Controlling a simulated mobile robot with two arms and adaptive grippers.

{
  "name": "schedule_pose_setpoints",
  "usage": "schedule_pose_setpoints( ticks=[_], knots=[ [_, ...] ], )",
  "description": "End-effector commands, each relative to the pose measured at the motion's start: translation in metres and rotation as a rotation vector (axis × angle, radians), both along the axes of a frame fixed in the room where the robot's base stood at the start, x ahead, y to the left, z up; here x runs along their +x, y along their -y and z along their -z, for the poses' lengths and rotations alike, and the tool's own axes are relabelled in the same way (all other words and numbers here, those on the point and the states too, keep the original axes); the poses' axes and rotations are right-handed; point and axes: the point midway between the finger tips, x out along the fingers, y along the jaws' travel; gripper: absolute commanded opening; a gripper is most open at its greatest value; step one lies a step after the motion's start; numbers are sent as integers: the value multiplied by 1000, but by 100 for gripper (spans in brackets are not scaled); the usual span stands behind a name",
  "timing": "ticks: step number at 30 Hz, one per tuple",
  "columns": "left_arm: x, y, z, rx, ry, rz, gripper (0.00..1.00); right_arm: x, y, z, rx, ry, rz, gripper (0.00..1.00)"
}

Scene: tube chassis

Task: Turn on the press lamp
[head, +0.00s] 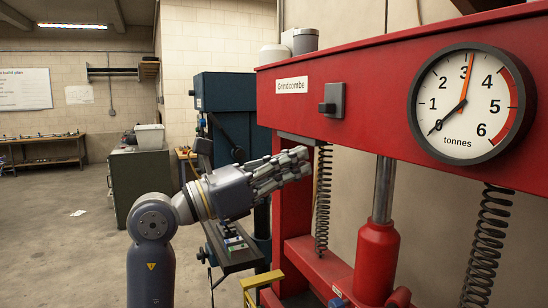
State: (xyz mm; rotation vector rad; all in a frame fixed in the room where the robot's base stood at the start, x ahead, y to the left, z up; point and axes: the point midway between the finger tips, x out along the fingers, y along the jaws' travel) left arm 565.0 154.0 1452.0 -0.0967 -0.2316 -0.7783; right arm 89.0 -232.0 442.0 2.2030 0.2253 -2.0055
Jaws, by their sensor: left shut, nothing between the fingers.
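The red press (365,62) fills the right half of the head view. A grey switch box with a dark knob (332,99) sits on its top beam, right of the "Grindcombe" label (291,86); it may be the lamp switch, but I cannot tell. No lit lamp shows on the press. My left gripper (306,161) is shut and empty, in front of the press's left post, below and left of the switch box and apart from it. My right gripper is not in view.
A round gauge (472,104) is on the beam at right. A coil spring (323,200) hangs right of my gripper, and a red jack (376,262) stands below. A blue machine (226,105) and a green cabinet (140,178) stand behind. Open floor lies at left.

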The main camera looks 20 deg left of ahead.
Motion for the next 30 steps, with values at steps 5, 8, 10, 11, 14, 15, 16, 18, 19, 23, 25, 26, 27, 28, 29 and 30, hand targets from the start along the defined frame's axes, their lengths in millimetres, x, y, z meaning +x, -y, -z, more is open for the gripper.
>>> schedule_pose_setpoints(
  ticks=[5,8,10,11,14,15,16,18,19,23,25,26,27,28,29,30],
  knots=[
    [27,28,-15,-4,-2,4,0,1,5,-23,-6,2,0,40],
    [26,27,-32,-2,5,0,0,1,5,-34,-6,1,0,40],
    [27,27,-39,0,2,1,0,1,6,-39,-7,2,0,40],
    [27,27,-41,0,2,1,0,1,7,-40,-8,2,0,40],
    [27,27,-47,0,1,0,0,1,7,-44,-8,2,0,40],
    [27,27,-48,0,1,0,0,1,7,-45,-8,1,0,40],
    [27,26,-49,0,1,0,0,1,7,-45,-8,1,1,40],
    [27,26,-50,0,0,0,0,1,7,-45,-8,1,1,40],
    [27,26,-50,0,0,0,0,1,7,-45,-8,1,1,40],
    [27,26,-49,0,0,0,0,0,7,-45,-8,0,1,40],
    [27,26,-49,0,0,0,0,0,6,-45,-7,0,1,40],
    [27,26,-49,0,0,0,0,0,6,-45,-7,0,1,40],
    [27,26,-49,0,0,0,0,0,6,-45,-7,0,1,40],
    [27,26,-50,1,1,0,0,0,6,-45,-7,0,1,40],
    [26,26,-52,1,1,0,0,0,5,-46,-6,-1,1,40],
    [26,26,-55,2,2,-1,0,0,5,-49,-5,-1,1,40]
  ],
)
